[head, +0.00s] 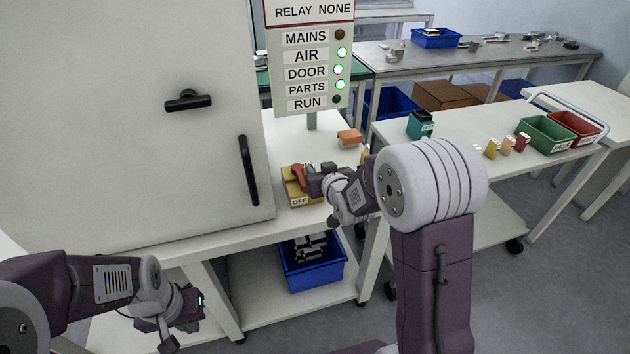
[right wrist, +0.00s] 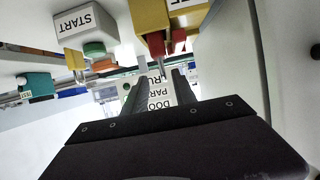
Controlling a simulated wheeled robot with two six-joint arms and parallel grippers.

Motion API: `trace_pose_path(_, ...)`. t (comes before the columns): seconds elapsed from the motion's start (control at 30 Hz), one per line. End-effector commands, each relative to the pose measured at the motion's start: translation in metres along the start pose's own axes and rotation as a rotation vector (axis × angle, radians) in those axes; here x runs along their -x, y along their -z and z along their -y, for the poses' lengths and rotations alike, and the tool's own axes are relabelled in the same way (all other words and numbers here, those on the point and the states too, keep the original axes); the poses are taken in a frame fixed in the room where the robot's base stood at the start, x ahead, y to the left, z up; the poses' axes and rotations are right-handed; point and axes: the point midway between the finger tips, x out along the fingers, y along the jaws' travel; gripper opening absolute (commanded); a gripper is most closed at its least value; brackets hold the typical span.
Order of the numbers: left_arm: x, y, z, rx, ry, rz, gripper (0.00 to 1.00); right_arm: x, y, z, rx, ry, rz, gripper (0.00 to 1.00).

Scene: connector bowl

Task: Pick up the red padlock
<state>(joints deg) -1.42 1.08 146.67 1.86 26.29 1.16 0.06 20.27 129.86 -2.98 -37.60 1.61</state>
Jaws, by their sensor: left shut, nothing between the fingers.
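A small red piece that looks like the red padlock (head: 522,141) stands on the right-hand white table, beside a tan one and a yellow one. It is too small for me to make out a shackle. My right gripper (head: 312,178) is far to its left, close to a yellow box marked OFF (head: 296,198) with a red handle (head: 298,174). In the right wrist view my right gripper (right wrist: 157,82) is open, with no object held between its fingers. My left gripper (head: 190,308) is shut and empty at the lower left, away from the tables.
A green bin marked PASS (head: 548,134) and a red bin (head: 575,127) stand right of the small pieces. A teal container (head: 421,124) stands on the same table. A START box (right wrist: 86,25) is near my right gripper. A large white cabinet (head: 120,110) fills the left.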

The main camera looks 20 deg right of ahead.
Motion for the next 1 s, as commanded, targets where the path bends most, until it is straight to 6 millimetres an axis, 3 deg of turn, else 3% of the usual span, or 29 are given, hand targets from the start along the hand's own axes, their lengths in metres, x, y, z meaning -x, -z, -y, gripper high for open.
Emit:
trace_pose_path(0.27,-0.001,0.0,0.0,0.0,0.0,0.0,0.0,-0.02,-0.001,0.001,0.001,0.001,0.0,0.33)
trace_pose_path(0.5,-0.001,0.0,0.0,0.0,0.0,0.0,0.0,-0.06,-0.002,0.003,0.001,0.001,0.0,0.33)
trace_pose_path(0.77,-0.001,0.0,0.0,0.0,0.0,0.0,0.0,-0.066,-0.001,0.003,0.001,0.001,-0.001,0.33)
trace_pose_path(0.9,-0.001,0.0,0.0,0.0,0.0,0.0,0.0,-0.065,-0.001,0.003,0.001,0.001,-0.001,0.0)
trace_pose_path(1.0,-0.001,0.0,0.0,0.0,0.0,0.0,0.0,-0.065,-0.001,0.003,0.001,0.001,-0.001,0.0)
